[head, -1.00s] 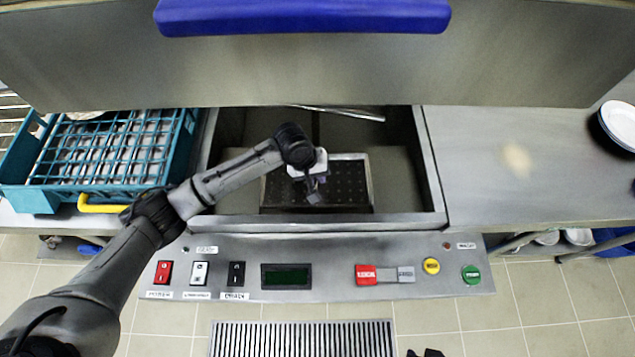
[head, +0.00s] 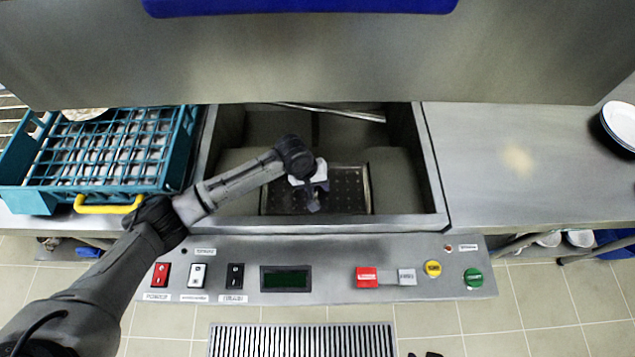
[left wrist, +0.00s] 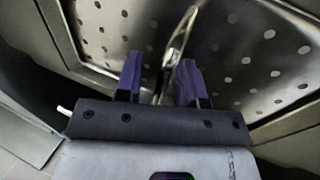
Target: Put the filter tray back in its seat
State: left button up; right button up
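The filter tray (head: 348,190) is a dark metal plate with rows of holes, lying in the open wash tank at its front. It fills much of the left wrist view (left wrist: 245,60), where a thin shiny handle (left wrist: 178,38) stands on it. My left gripper (head: 314,204) is over the left part of the tray and hides some of it. In the left wrist view its two purple fingers (left wrist: 160,82) are apart, with the handle's near end in the gap between them. Whether they touch it I cannot tell. The seat under the tray is hidden.
The tank's metal rim (head: 432,170) surrounds the tray, and a loose-looking metal bar (head: 335,112) crosses its back. A teal rack (head: 110,150) stands left. A control panel (head: 330,268) runs along the front. The right counter (head: 510,170) is mostly clear, with white plates (head: 622,122) at its edge.

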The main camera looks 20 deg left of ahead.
pick_arm(q)
jog(key=p+v, duration=0.3)
jog(key=v, duration=0.9)
jog(key=shift+r, duration=0.15)
dwell(0.4)
jog(key=shift+a, duration=0.1)
